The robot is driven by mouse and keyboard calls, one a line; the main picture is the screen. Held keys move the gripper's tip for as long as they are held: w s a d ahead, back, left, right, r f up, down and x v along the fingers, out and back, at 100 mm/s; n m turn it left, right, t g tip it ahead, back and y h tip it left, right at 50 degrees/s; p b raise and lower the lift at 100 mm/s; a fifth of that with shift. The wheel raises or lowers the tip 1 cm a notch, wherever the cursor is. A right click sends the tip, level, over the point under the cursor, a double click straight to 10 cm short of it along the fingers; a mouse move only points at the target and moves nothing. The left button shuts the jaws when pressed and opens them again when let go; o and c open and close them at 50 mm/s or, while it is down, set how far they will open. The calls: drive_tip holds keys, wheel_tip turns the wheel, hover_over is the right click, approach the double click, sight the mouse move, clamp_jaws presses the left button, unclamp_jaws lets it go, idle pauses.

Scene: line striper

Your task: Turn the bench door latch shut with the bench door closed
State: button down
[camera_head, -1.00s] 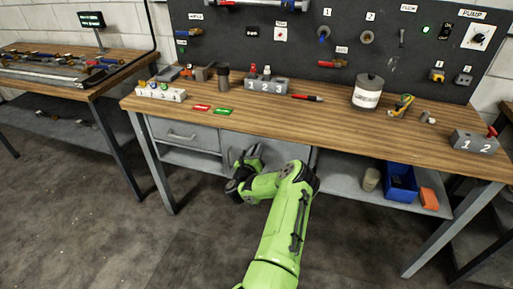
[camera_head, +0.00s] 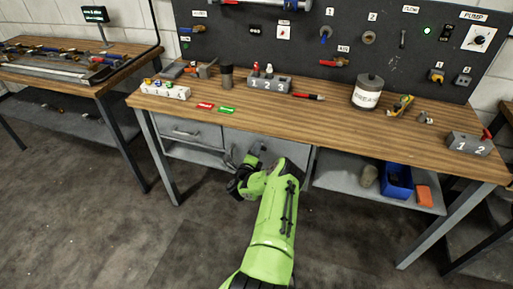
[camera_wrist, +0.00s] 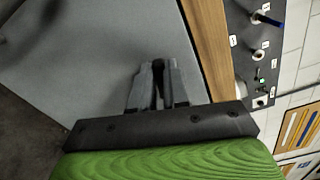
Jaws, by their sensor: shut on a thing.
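The bench door (camera_head: 285,148) is a grey panel under the wooden workbench, right of the drawer. It looks closed, flush with the bench front. The same grey panel (camera_wrist: 100,45) fills much of the wrist view. My gripper (camera_wrist: 158,68) is at the door's face, its two grey fingers close together with a narrow dark part between them. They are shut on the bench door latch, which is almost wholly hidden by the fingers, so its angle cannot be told. In the head view my green wrist and arm cover the lower part of the door.
The bench top (camera_head: 330,120) lies above my gripper, holding a grey canister (camera_head: 367,93) and numbered blocks. A drawer (camera_head: 188,131) is left of the door. An open shelf to the right holds a blue bin (camera_head: 397,183) and an orange block (camera_head: 424,196). The floor in front is clear.

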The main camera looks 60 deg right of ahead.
drive_tip(key=shift+f+n+p, duration=0.15)
drive_tip(key=shift+n+p, duration=0.3)
drive_tip(key=shift+n, duration=1.05)
drive_tip(key=c, duration=1.1)
unclamp_jaws()
drive_tip(key=a+p, duration=0.3)
drive_tip(key=a, duration=0.2)
drive_tip(key=s+a+p, duration=0.1)
drive_tip(key=a+p, duration=0.1)
drive_tip(key=a, duration=0.3)
drive_tip(key=s+a+p, duration=0.1)
drive_tip(key=a+p, duration=0.2)
drive_tip(key=a, duration=0.2)
drive_tip(key=shift+s+a+p, duration=0.25)
drive_tip(key=shift+a+p, duration=0.05)
drive_tip(key=shift+p, duration=0.05)
